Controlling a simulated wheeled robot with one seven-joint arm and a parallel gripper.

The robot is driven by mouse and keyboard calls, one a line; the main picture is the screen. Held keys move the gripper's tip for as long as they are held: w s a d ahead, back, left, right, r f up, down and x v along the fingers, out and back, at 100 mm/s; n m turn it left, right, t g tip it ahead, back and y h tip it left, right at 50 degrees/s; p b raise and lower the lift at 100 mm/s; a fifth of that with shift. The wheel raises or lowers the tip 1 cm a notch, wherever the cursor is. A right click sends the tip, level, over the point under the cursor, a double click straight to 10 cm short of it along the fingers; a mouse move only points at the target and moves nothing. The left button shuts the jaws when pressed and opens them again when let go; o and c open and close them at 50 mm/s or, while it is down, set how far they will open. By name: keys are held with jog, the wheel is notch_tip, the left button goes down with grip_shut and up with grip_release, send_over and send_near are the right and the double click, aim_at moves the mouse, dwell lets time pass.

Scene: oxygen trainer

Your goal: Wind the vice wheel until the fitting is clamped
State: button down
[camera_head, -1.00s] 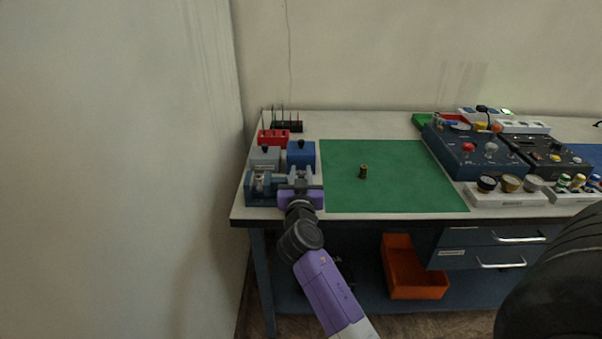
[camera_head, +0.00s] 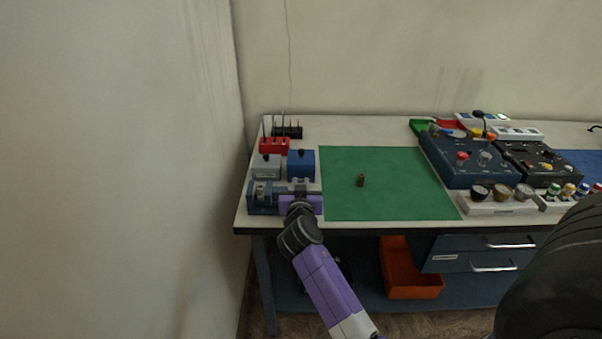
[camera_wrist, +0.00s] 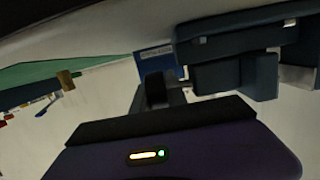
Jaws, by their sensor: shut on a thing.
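The blue-grey vice (camera_head: 263,198) stands at the bench's front left corner. Its jaws and body also show at the upper right of the wrist view (camera_wrist: 235,70). A small pale metallic piece shows between its parts, too small to identify as the fitting. My purple gripper (camera_head: 301,196) is at the vice's right end, shut on what appears to be the vice wheel. The wheel is mostly hidden by my gripper; a dark round part (camera_wrist: 155,89) shows just beyond it in the wrist view.
A grey box (camera_head: 266,168) and a blue box (camera_head: 301,165) stand close behind the vice. A red rack (camera_head: 274,146) is farther back. The wall is close on the left. Control panels (camera_head: 470,160) fill the right side. Most of the mat is clear.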

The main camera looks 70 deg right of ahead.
jog(key=g+y+p, duration=0.1)
jog(key=y+p, duration=0.2)
jog(key=p, duration=0.4)
jog(key=shift+g, duration=0.3)
jog(key=y+p, duration=0.1)
jog(key=p, duration=0.1)
jog(key=shift+f+p, duration=0.35)
jog(key=shift+f+g+y+p, duration=0.3)
jog(key=shift+g+y+p, duration=0.1)
jog(key=shift+y+p, duration=0.2)
jog(key=shift+s+f, duration=0.15)
jog(key=c, duration=1.6)
grip_release()
jog(key=shift+a, duration=0.1)
